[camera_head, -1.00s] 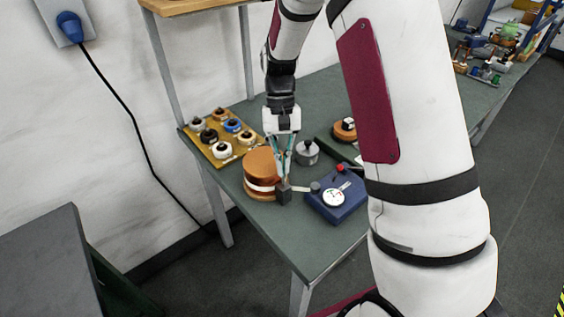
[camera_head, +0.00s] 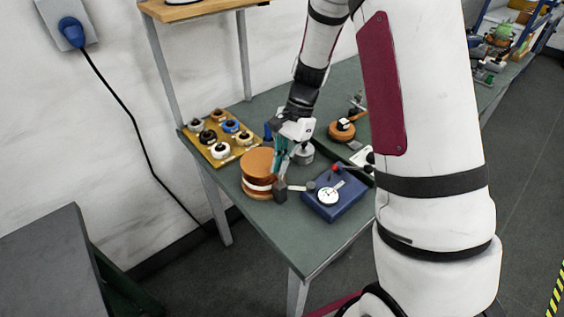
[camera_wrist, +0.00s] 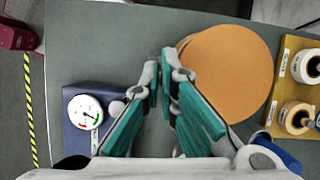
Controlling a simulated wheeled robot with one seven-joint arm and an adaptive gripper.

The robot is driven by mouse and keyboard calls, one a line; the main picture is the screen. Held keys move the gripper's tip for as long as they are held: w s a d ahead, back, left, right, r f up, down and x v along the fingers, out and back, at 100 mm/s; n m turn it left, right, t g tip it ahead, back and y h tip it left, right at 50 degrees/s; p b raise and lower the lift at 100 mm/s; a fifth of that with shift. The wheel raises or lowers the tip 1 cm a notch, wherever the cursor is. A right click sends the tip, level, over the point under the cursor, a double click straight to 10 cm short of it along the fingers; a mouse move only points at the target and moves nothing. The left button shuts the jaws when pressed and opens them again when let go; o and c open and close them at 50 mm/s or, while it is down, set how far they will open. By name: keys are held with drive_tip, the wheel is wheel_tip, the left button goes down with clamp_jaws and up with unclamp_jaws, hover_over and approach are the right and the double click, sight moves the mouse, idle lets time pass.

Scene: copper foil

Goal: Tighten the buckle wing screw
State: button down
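An orange-brown round drum (camera_head: 257,162) with a white band around it stands near the table's front left edge. A dark buckle block (camera_head: 280,191) sits at its right side. My gripper (camera_head: 279,177) points down at the buckle, tips just above or at it. In the wrist view the teal-padded fingers (camera_wrist: 164,72) come close together at the tips, beside the drum's orange top (camera_wrist: 229,73). The wing screw is not distinguishable; the fingers hide that spot. I cannot tell whether anything is between the tips.
A blue box with a round dial (camera_head: 327,197) stands right of the buckle, a grey bar between them. A yellow tray (camera_head: 218,152) of several spools is behind left. A grey metal weight (camera_head: 303,154) is close behind my fingers. Another orange round piece (camera_head: 342,131) lies farther back.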

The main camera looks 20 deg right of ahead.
drive_tip(key=shift+m, duration=0.5)
drive_tip(key=shift+t, duration=0.3)
drive_tip(key=c, duration=2.3)
unclamp_jaws()
drive_tip(key=o, duration=0.4)
drive_tip(key=shift+r, duration=0.1)
drive_tip(key=v, duration=1.2)
drive_tip(key=shift+d, duration=0.2)
